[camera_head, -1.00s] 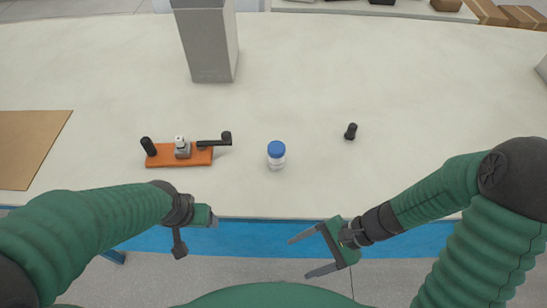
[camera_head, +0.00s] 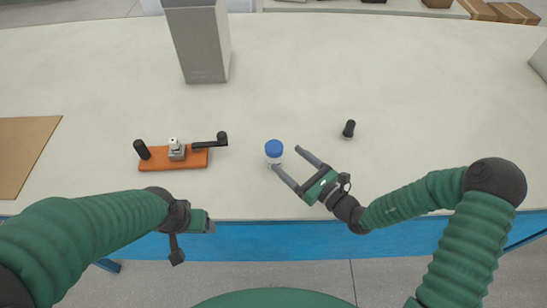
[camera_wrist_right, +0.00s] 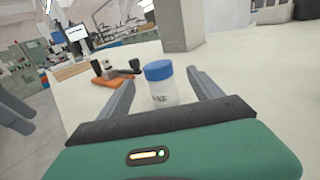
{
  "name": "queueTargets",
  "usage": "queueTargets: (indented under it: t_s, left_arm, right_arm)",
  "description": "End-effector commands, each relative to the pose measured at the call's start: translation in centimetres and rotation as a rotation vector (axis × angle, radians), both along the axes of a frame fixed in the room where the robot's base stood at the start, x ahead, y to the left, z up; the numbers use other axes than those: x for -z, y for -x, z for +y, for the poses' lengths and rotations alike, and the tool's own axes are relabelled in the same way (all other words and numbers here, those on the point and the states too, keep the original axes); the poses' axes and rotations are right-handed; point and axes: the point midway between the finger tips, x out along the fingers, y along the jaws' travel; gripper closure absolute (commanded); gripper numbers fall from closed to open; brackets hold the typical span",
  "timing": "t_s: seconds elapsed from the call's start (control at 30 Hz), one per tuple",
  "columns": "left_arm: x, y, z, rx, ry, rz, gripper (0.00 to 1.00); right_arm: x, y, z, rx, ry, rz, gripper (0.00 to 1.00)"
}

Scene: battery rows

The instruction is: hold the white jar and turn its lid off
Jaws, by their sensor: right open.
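The white jar (camera_head: 274,158) stands upright on the table with its blue lid (camera_head: 274,148) on. In the right wrist view the jar (camera_wrist_right: 163,93) and its blue lid (camera_wrist_right: 158,70) show beyond and between my fingers. My right gripper (camera_head: 292,164) is open and empty, just right of the jar, its fingers pointing toward it. One fingertip is close to the jar's lower right side; I cannot tell if it touches. My left gripper (camera_head: 208,226) is at the table's front edge, well left of the jar, seen edge-on, so its jaw opening does not show.
An orange board (camera_head: 160,160) with a clamp, a black knob and a black handle lies left of the jar. A small black cylinder (camera_head: 349,129) stands to the right. A grey metal box (camera_head: 198,45) stands behind. A brown board (camera_head: 22,150) lies far left.

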Motion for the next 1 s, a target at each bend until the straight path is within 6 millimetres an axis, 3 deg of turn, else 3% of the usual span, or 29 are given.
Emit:
queueTargets:
  t_s: [0.43,0.7,1.0]
  left_arm:
    - [0.6,0.0,-0.1,0.001,0.000,0.001,0.27]
    - [0.6,0.0,-0.1,0.001,0.000,0.001,0.27]
    - [0.6,0.0,-0.1,0.001,0.000,0.001,0.27]
  right_arm:
    - [0.1,-4.6,4.8,-0.002,0.001,-0.001,0.25]
    - [0.0,-5.1,5.2,-0.001,0.001,0.000,0.25]
    - [0.0,-5.1,5.2,-0.001,0.002,0.001,0.63]
